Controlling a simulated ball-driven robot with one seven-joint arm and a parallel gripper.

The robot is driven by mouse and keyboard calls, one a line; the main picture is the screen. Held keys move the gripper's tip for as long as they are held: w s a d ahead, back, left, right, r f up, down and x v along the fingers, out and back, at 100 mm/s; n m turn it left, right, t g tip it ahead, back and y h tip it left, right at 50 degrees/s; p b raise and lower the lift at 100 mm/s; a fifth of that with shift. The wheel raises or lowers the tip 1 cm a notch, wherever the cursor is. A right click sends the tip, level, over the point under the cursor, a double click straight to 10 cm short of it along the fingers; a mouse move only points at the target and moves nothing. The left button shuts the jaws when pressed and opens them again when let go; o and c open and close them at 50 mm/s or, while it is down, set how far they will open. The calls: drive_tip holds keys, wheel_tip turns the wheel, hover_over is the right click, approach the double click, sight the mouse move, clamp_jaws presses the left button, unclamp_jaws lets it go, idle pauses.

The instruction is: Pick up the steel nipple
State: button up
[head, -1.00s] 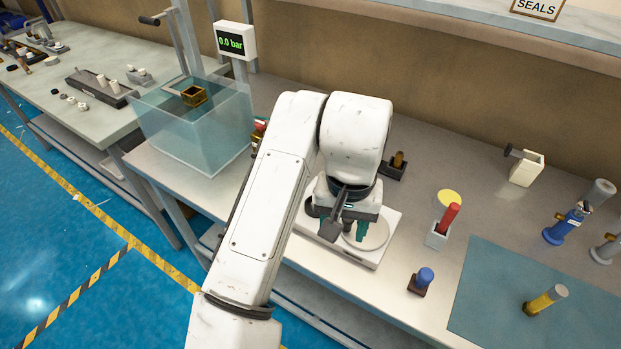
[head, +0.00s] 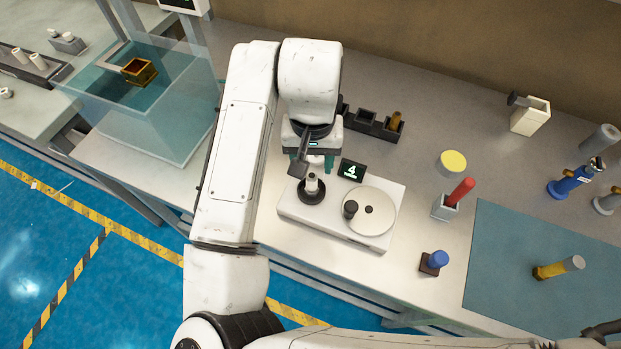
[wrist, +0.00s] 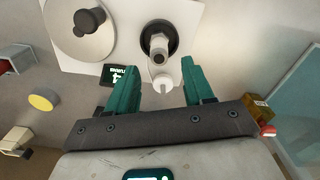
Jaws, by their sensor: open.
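A short pale grey metal piece, which looks like the steel nipple (head: 312,184), stands upright in a round black holder (head: 311,197) on the left of a white bench device (head: 340,240). In the wrist view the nipple (wrist: 158,46) points toward the camera, just beyond the fingertips. My gripper (head: 316,160) is behind it in the head view, partly hidden by the wrist. In the wrist view my gripper (wrist: 161,86) has its two teal fingers apart. A small white slotted piece (wrist: 163,82) shows between the fingers; I cannot tell its depth.
The device carries a round plate (head: 376,214) with a black knob (head: 350,208); a small display (head: 351,170) stands behind it. A water tank (head: 150,110) is to the left. A red-topped part (head: 460,190) and a blue-topped part (head: 438,259) stand to the right.

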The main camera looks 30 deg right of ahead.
sight(312, 175)
drive_tip(key=shift+s+a+f+p, duration=0.1)
drive_tip(key=shift+f+p, duration=0.2)
drive_tip(key=shift+f, duration=1.2)
drive_tip(key=shift+s+a+f+p, duration=0.1)
drive_tip(key=shift+f+p, duration=0.2)
drive_tip(key=shift+f, duration=1.2)
drive_tip(key=shift+c, duration=0.2)
clamp_jaws()
